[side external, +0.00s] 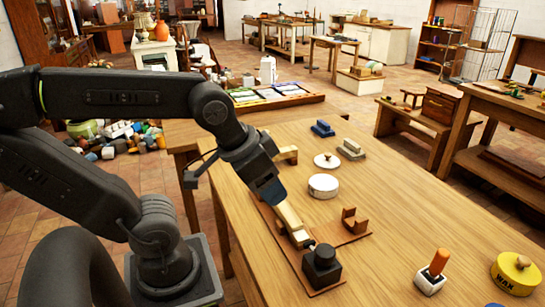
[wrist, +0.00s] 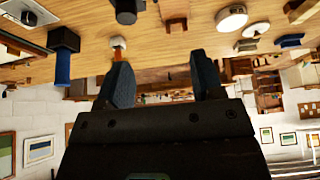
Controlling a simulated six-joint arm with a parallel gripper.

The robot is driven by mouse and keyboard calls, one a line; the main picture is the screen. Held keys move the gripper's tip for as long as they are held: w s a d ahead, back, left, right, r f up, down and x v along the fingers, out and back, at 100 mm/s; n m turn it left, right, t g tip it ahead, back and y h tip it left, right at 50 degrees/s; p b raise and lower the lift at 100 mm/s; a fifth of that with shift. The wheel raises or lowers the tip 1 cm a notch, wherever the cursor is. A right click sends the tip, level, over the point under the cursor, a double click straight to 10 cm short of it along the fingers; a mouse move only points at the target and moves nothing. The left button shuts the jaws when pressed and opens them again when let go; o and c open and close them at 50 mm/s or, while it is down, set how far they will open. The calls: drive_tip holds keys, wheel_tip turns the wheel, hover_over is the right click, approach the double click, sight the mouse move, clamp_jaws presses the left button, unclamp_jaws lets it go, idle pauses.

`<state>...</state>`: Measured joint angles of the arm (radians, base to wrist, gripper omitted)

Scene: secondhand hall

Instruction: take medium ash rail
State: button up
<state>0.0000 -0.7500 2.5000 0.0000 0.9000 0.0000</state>
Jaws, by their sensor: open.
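A pale wooden rail (side external: 291,222) shows just below my gripper in the side view, over a thin brown board. It runs from near the fingers toward a black block (side external: 322,266). Another pale wooden piece (side external: 287,154) lies further back, partly hidden by my arm. I cannot tell their sizes for certain. My gripper (side external: 270,194) points down at the near rail's upper end; contact cannot be judged. In the wrist view my gripper (wrist: 162,78) has two fingers spread apart with nothing clearly held between them. No pale rail can be made out there.
A brown bracket (side external: 353,222) stands on the board beside the rail. A round white tin (side external: 323,186), a white-based orange-handled tool (side external: 433,272) and a yellow wax tin (side external: 516,273) stand on the table. The table's middle right (side external: 420,215) is clear.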

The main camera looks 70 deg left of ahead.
sight(289, 152)
drive_tip(key=w+a+r+g+y, duration=0.1)
drive_tip(key=w+a+g, duration=0.1)
drive_tip(key=w+a, duration=0.75)
drive_tip(key=w+a+r+g, duration=0.15)
drive_tip(key=w+a, duration=0.45)
drive_tip(key=a, duration=0.6)
drive_tip(key=a+f+g+h, duration=0.1)
drive_tip(key=a+f, duration=0.3)
drive_tip(key=a, duration=0.5)
drive_tip(key=a+f+g, duration=0.1)
drive_tip(key=a+f, duration=0.3)
drive_tip(key=a, duration=0.4)
drive_tip(key=f, duration=0.7)
drive_tip(key=shift+w+a+f, duration=0.15)
drive_tip(key=shift+a+f, duration=0.1)
drive_tip(key=shift+f, duration=0.1)
drive_tip(key=shift+w+f, duration=0.15)
drive_tip(key=shift+f, duration=1.35)
drive_tip(key=shift+w+f, duration=0.15)
drive_tip(key=shift+f, duration=1.3)
clamp_jaws()
